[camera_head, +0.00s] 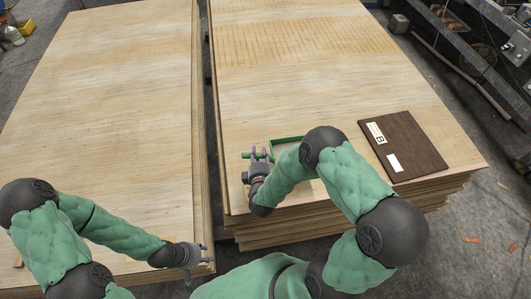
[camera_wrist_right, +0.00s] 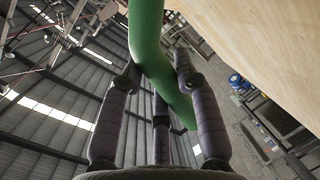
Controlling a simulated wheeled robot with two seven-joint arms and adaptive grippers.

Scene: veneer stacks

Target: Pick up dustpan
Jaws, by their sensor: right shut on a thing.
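The green dustpan (camera_head: 288,140) is at the front part of the right veneer stack, largely hidden behind my right forearm. Its rim shows beside the arm, and a piece of its green handle shows at my right gripper (camera_head: 258,156). In the right wrist view the green handle (camera_wrist_right: 146,40) runs between the dark fingers of the right gripper (camera_wrist_right: 158,78), which are shut on it. I cannot tell whether the dustpan is clear of the veneer. My left gripper (camera_head: 201,256) is low at the front right corner of the left stack; its fingers are too small to read.
The left veneer stack (camera_head: 110,90) and right veneer stack (camera_head: 290,80) stand side by side with a narrow dark gap between. A dark brown board (camera_head: 405,147) with white labels lies right of my right arm. Metal machinery (camera_head: 480,45) stands at the far right.

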